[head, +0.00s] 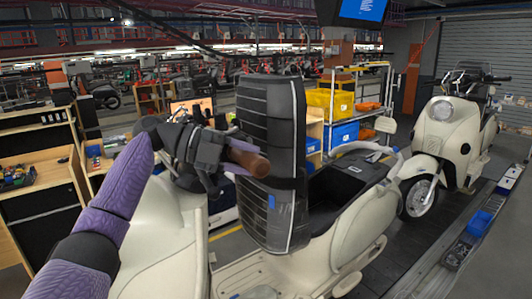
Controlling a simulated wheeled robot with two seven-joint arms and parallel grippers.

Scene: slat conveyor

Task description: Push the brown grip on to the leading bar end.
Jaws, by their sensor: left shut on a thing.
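My left gripper (236,157), at the end of the purple arm coming in from the left, is shut on the brown grip (254,163). The grip is a short brown cylinder whose rounded end points right and slightly down. It is held in the air above the cream front body (165,240) of the nearest scooter, in front of a tall black ribbed panel (270,110). The leading bar end cannot be made out; my gripper and arm cover that area. I cannot tell whether the grip touches a bar. My right gripper is not in view.
The tall black panel stands close to the grip's right. A rack with yellow (330,103) and blue bins stands behind. Wooden shelving (40,190) is at left.

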